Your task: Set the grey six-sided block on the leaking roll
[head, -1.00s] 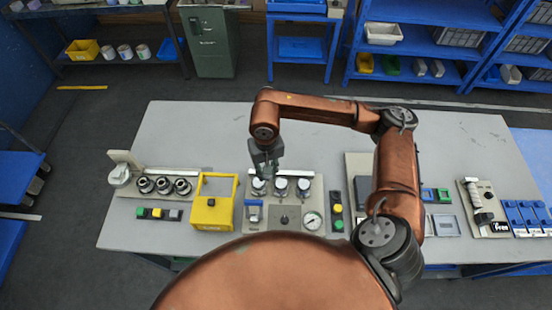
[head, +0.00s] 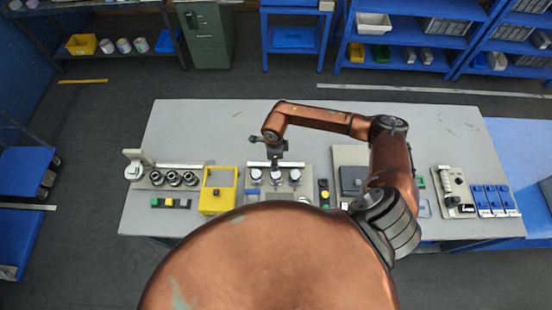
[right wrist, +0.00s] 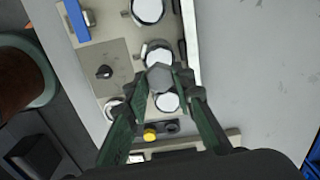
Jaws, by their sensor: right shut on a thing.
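My right gripper (right wrist: 163,88) is shut on the grey six-sided block (right wrist: 160,77), which shows between its green fingertips in the right wrist view. In the head view the right gripper (head: 276,162) hangs over the row of three white-topped rolls, at the middle roll (head: 276,176). The left roll (head: 256,176) and right roll (head: 295,177) stand beside it. In the right wrist view the block partly covers one white-topped roll (right wrist: 157,52), with another roll (right wrist: 167,102) close by. I cannot tell whether the block touches a roll, or which roll leaks. My left gripper is out of view.
A yellow frame box (head: 217,201) stands left of the rolls. Further left is a rack with several dark rings (head: 173,179). A strip with yellow and green buttons (head: 324,196) lies to the right. The table's back half (head: 220,125) is clear.

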